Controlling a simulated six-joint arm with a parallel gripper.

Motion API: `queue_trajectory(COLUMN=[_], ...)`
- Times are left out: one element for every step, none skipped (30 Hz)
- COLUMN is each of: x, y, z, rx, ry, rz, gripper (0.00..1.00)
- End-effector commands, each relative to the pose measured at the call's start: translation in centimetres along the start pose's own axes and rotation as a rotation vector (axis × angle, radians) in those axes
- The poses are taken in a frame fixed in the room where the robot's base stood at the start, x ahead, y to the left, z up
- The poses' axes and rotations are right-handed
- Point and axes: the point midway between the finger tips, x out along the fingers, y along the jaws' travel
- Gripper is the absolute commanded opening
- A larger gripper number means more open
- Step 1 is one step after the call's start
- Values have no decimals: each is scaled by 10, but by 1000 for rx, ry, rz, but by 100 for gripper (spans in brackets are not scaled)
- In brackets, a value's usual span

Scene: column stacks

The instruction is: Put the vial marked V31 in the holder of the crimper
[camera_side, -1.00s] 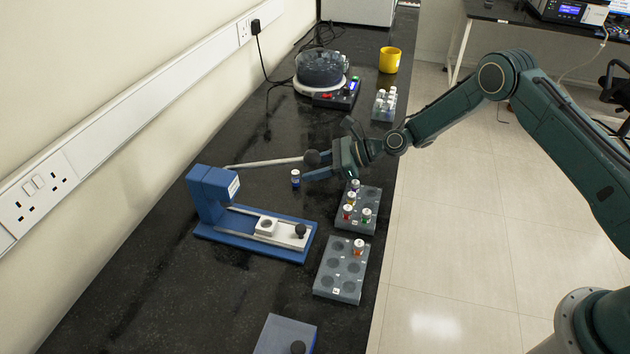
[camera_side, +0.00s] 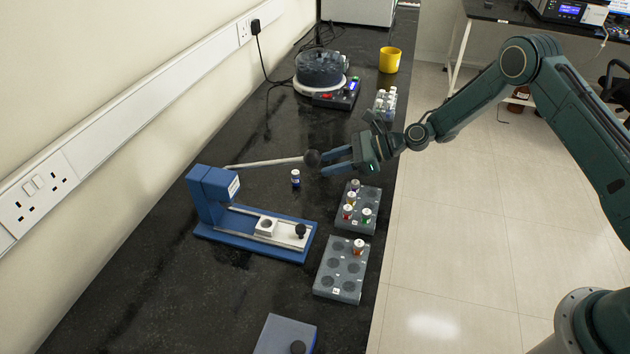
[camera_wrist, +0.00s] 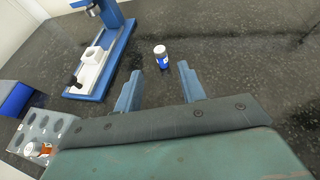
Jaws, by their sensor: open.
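A small vial (camera_side: 295,178) with a blue lower part and a pale cap stands upright on the bench, behind the crimper's slide; it also shows in the wrist view (camera_wrist: 161,57). Its marking is too small to read. The blue crimper (camera_side: 208,196) has a long lever with a dark knob and a white holder (camera_side: 266,226) on its rails; the holder's round opening looks empty. My gripper (camera_side: 325,163) is open and empty, to the right of the vial and apart from it. In the wrist view its fingers (camera_wrist: 157,88) point towards the vial, which lies beyond their tips.
A grey rack (camera_side: 361,218) with several capped vials stands right of the crimper. A nearer rack (camera_side: 345,283) holds one vial. The lever's knob (camera_side: 312,157) is close to my fingers. A blue-grey box (camera_side: 284,338) lies in front; a centrifuge-like device (camera_side: 321,73) stands behind.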

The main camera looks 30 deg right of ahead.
Motion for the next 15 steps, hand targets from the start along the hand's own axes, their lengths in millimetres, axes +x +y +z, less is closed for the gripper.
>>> queue_trajectory(x=[0, 0, 0, -1, -2, -3, -4, -5, -7, -9, -12, -15, -18, -21, -26], y=[0, 0, 0, 0, 0, 0, 1, 1, 1, 2, 2, 3, 4, 5, 6], z=[0, 0, 1, 2, 4, 6, 8, 11, 15, 18, 22, 28, 33, 37, 44], rx=[-1, -2, -7, -12, -20, -34, -46, -61, -87, -108, -133, -169, -200, -232, -277], ry=[0, 1, 2, 3, 5, 10, 14, 20, 28, 36, 44, 57, 67, 78, 96], rz=[0, 0, 0, 0, 0, 1, 2, 3, 3, 3, 5, 7, 7, 9, 12], gripper=[40, 40, 40, 40, 40, 40, 40, 40, 40, 40, 40, 40, 40, 40, 40])
